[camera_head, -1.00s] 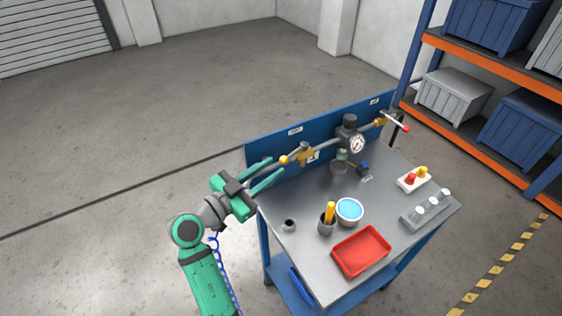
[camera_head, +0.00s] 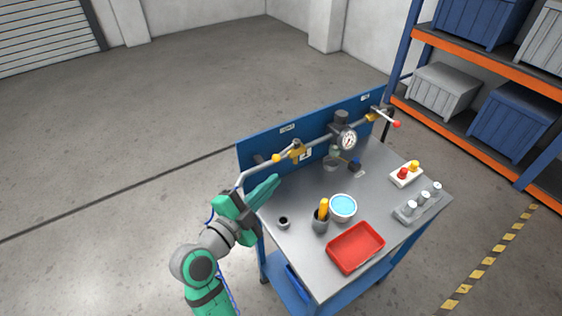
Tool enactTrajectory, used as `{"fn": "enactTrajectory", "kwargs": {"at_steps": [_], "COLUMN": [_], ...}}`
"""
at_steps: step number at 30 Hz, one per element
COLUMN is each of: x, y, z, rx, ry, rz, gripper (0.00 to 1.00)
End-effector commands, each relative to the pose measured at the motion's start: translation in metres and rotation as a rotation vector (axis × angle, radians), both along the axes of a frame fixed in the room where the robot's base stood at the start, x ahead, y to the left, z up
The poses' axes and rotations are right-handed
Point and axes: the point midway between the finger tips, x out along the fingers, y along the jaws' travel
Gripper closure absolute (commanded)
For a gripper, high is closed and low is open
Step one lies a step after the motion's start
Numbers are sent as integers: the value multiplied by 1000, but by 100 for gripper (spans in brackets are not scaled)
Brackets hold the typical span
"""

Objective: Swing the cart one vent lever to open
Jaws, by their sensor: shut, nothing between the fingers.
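My gripper (camera_head: 274,182) is shut and empty at the cart's left end, in front of the blue back panel and below the pipe. Above its fingertips, apart from them in the picture, is a lever with a yellow knob (camera_head: 276,158), pointing left along the pipe from a brass valve (camera_head: 296,151). A second lever, with a red knob (camera_head: 397,124), sticks out to the lower right from the valve at the pipe's right end. A small blue handle (camera_head: 355,163) sits low between them. The labels are too small to read, so I cannot tell which lever is the vent.
The cart top (camera_head: 300,200) holds a red tray (camera_head: 356,247), a bowl of blue (camera_head: 343,207), a cup with yellow sticks (camera_head: 321,219), a button box (camera_head: 406,174) and a rack (camera_head: 417,204). A pressure gauge (camera_head: 348,140) sits mid-pipe. Shelving stands at right; floor at left is clear.

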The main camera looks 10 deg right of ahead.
Motion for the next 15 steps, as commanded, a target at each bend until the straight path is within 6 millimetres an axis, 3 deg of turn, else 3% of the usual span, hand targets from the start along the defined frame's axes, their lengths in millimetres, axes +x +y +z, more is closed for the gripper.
{"fn": "enactTrajectory", "kwargs": {"at_steps": [3,7,15], "x": [-19,-30,-21], "y": [-5,-7,-18], "z": [5,10,10], "rx": [154,258,297], "ry": [-156,-260,-298], "rz": [34,58,65], "gripper": [100,100,100]}}
